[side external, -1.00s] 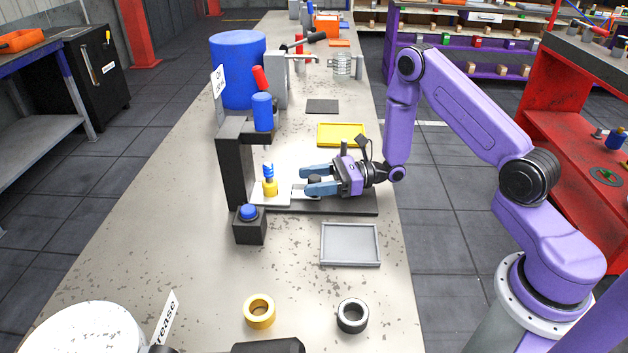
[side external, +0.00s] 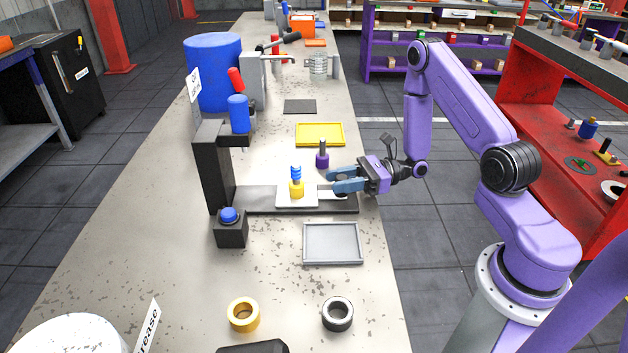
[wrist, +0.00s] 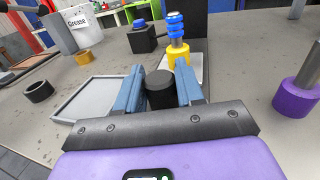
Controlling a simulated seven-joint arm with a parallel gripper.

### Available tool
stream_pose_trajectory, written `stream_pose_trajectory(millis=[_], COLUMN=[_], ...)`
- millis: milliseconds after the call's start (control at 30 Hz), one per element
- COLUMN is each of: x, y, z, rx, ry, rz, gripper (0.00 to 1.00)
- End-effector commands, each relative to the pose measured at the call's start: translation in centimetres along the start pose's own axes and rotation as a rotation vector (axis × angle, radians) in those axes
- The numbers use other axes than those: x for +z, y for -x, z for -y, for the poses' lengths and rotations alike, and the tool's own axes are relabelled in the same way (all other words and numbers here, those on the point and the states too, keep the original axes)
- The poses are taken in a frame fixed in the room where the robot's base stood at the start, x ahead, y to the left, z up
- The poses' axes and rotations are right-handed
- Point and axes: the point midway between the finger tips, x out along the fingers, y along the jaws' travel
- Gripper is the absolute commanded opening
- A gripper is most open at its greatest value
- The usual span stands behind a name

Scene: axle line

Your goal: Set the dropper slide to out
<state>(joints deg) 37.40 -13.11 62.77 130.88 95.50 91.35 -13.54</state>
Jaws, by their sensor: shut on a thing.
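The dropper is a black upright frame (side external: 214,170) with a blue cylinder (side external: 239,114) on its top arm. Its white slide plate (side external: 311,201) sits on a dark base rail (side external: 260,201), clear of the upright and towards my side. A yellow collar with a blue-ringed pin (side external: 296,187) stands on the plate. My gripper (side external: 334,182) is shut on the slide's black knob (wrist: 159,93), which shows between the blue fingers in the wrist view. In the side view the fingers hide the knob.
A grey tray (side external: 333,262) lies in front of the rail, and a yellow tray (side external: 320,145) lies behind. A purple-based pin (side external: 322,155) stands close behind my fingers. A blue-button box (side external: 231,232) is near the upright. Yellow (side external: 243,313) and dark (side external: 337,313) rings lie in front.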

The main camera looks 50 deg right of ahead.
Motion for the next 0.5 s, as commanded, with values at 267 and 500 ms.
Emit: stream_pose_trajectory(millis=[267, 500], x=[-0.07, -0.07], y=[1.61, 1.70], z=[-0.39, -0.43], rx=[-0.005, -0.006], ry=[-0.001, -0.004], rz=[-0.002, -0.003], gripper=[0.00, 0.57])
